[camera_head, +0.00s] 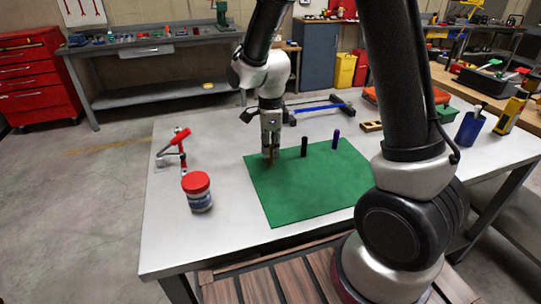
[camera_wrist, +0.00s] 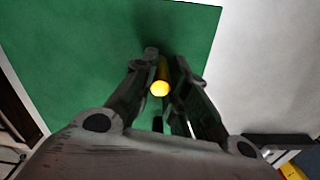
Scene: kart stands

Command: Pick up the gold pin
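The gold pin (camera_wrist: 160,88) is between the two fingers of my gripper (camera_wrist: 164,70) in the wrist view, its round end facing the camera. No gap shows between fingers and pin, so my gripper looks shut on it. In the head view my gripper (camera_head: 270,153) points down over the left part of the green mat (camera_head: 305,200), and only a sliver of the pin shows. The pin looks upright at mat level; I cannot tell whether it touches the mat. A black pin (camera_head: 304,147) and a purple pin (camera_head: 336,139) stand to the right.
A red-lidded jar (camera_head: 198,194) and a red clamp-like tool (camera_head: 178,149) are on the table to the left. A blue-barred clamp (camera_head: 322,108) lies behind. A small wooden block (camera_head: 371,126) is at the right. The mat's front is clear.

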